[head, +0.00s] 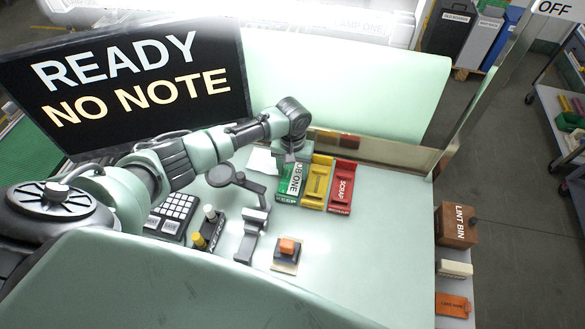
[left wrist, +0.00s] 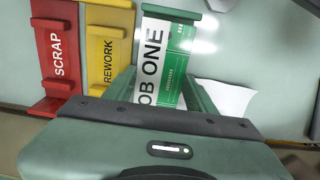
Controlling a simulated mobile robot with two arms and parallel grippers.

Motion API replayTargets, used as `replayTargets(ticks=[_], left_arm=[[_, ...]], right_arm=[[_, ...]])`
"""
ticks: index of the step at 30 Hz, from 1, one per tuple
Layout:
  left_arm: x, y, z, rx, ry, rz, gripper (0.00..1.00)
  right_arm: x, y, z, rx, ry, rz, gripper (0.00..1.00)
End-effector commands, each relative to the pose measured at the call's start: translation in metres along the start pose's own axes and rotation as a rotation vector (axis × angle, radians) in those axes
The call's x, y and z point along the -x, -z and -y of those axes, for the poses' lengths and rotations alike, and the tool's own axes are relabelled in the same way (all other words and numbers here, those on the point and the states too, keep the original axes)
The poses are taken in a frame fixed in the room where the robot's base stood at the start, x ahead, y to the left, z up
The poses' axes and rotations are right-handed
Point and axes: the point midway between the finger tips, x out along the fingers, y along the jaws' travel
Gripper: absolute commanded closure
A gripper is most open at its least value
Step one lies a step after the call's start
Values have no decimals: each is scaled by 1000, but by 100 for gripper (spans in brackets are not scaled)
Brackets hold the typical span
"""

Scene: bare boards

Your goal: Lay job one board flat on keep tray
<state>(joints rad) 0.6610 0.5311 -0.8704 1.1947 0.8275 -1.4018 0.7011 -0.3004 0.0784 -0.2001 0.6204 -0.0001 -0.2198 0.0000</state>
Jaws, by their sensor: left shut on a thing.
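The job one board (head: 291,177), green with a white "JOB ONE" label, is under my left gripper (head: 289,158). In the left wrist view the board (left wrist: 178,58) lies between the two fingers of the left gripper (left wrist: 160,92), which is shut on it. The green keep tray (head: 286,201) is beneath the board, and its end rim also shows in the left wrist view (left wrist: 172,11). The board looks lined up with the tray and covers most of it. I cannot tell whether it touches the tray floor. My right gripper is not in view.
The yellow rework tray (head: 316,185) and red scrap tray (head: 342,187) stand right of the keep tray. A white sheet (head: 263,161) lies to its left. A keypad (head: 176,207), a jointed stand (head: 250,238) and an orange button (head: 288,247) are nearer. The bench's right part is clear.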

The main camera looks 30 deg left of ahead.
Motion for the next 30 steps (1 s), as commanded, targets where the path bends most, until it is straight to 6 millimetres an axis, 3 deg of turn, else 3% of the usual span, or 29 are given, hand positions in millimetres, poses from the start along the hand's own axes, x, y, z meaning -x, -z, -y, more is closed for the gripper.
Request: replayTargets(ticks=[20,21,23,30], left_arm=[[-8,0,0,0,0,0,86],[-8,0,0,0,0,0,36],[-7,0,0,0,0,0,19],[-7,0,0,0,0,0,19]], right_arm=[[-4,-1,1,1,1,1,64],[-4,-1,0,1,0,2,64],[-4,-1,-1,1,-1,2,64],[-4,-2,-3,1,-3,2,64]])
